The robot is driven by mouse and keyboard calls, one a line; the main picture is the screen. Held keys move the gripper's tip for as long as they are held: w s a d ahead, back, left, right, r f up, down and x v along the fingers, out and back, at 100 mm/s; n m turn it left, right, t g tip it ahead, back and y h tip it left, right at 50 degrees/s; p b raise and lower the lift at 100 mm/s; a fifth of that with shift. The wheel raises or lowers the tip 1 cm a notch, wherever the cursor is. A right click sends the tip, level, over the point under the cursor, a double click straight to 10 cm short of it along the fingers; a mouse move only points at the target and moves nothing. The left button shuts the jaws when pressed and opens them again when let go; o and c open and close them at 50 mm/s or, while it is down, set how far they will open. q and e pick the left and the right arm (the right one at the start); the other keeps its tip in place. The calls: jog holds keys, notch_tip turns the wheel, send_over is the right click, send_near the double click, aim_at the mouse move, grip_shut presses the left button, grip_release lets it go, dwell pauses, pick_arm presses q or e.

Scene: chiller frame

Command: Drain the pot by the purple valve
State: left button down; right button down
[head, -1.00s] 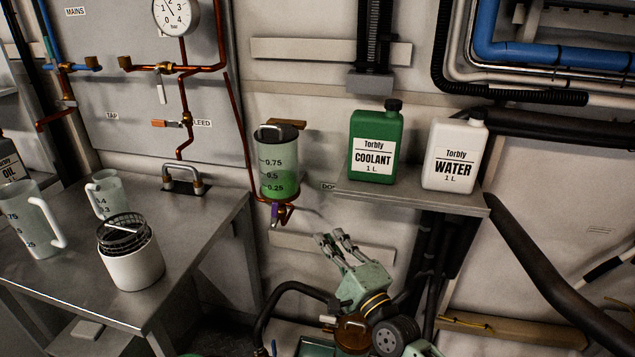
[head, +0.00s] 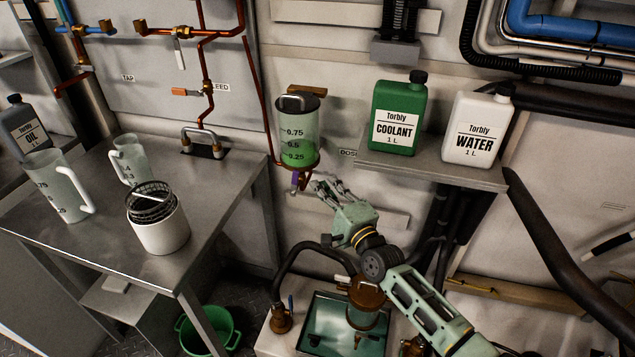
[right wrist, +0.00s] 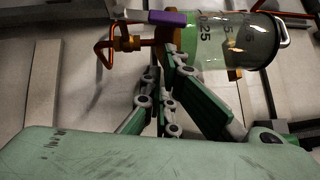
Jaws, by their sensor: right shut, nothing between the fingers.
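The pot (head: 299,135) is a clear cylinder on the wall with a dark lid, scale marks and green liquid, its surface near the 0.5 mark. The purple valve (head: 295,181) sits on copper pipework under the pot; its handle runs upright. The purple handle also shows in the right wrist view (right wrist: 167,18), beside the copper fitting. My right gripper (head: 318,187) is shut and empty, just right of the valve. In the right wrist view its fingertips (right wrist: 170,56) are close to the pipework below the pot; contact cannot be told. My left gripper is not in view.
A shelf (head: 440,172) right of the pot bears a green coolant bottle (head: 398,118) and a white water bottle (head: 477,129). The left bench (head: 92,235) holds jugs and a white strainer cup (head: 160,228). A green bucket (head: 222,338) stands on the floor. An open green-lined tank (head: 318,325) stands below my right arm.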

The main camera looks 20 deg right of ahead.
aim_at(304, 170)
jog(key=shift+w+a+r, duration=0.15)
jog(key=shift+w+a, duration=0.2)
jog(key=shift+a, duration=0.2)
jog(key=shift+w+a+r, duration=0.1)
jog(key=shift+w+a, duration=0.2)
jog(key=shift+a, duration=0.2)
jog(key=a+r+n+g+p, duration=0.1)
jog(key=p, duration=0.3)
jog(key=w+r+n+g+p, duration=0.1)
jog(key=p, duration=0.4)
jog(key=shift+a+r, duration=0.25)
jog(key=shift+a, duration=0.15)
jog(key=shift+a+f+n+p, duration=0.1)
jog(key=shift+f+n+p, duration=0.15)
jog(key=shift+n+p, duration=0.05)
jog(key=shift+a, duration=0.15)
